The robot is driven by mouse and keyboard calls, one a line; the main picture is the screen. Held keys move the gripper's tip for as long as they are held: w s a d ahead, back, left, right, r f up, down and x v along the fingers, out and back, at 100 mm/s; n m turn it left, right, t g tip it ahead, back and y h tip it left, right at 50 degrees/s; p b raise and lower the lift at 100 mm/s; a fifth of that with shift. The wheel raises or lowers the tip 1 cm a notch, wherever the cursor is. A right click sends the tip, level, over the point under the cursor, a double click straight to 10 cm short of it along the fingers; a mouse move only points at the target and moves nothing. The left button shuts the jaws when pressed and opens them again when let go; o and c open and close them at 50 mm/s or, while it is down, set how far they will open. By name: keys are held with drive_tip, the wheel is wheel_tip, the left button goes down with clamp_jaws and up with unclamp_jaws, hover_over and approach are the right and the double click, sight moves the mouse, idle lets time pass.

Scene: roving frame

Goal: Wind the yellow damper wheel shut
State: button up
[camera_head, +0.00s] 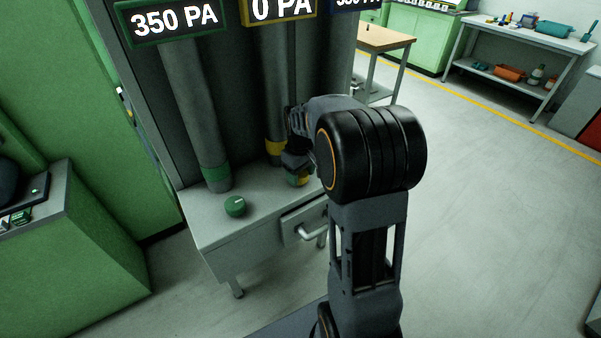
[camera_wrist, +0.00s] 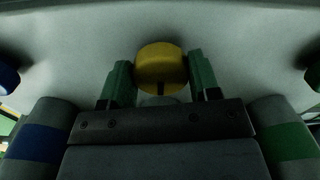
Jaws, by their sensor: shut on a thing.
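The yellow damper wheel (camera_wrist: 160,64) sits between the two fingers of my gripper (camera_wrist: 160,82) in the wrist view. The fingers are closed on its sides. The wheel is on the grey bench top (camera_head: 205,220), in front of the yellow-banded duct (camera_head: 275,148). The sign above that duct (camera_head: 282,10) reads 0 PA.
A green wheel (camera_head: 235,206) stands left of the yellow one, before a green-banded duct (camera_head: 216,176) whose sign (camera_head: 170,20) reads 350 PA. A blue wheel (camera_wrist: 8,77) shows in the wrist view. The bench has a drawer (camera_head: 305,222). Open floor lies to the right.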

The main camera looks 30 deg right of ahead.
drive_tip(key=shift+n, duration=0.3)
drive_tip(key=o, duration=0.9)
wheel_tip(320, 180, up, 14)
drive_tip(key=shift+f, duration=0.1)
idle(0.4)
idle(0.4)
drive_tip(key=m+t, duration=0.1)
drive_tip(key=m, duration=0.3)
approach(300, 174)
drive_tip(key=s+a, duration=0.2)
drive_tip(key=s, duration=0.1)
drive_tip(key=s+a+f+t, duration=0.1)
drive_tip(key=s+a, duration=0.1)
drive_tip(key=s, duration=0.2)
drive_tip(key=s+a+f+t, duration=0.1)
drive_tip(key=s+a, duration=0.2)
drive_tip(key=s, duration=0.1)
drive_tip(key=s+a+f, duration=0.1)
drive_tip(key=s+a, duration=0.1)
drive_tip(key=s, duration=0.2)
drive_tip(key=shift+a+f+t, duration=0.2)
drive_tip(key=shift+f+t, duration=0.05)
drive_tip(key=shift+t, duration=0.15)
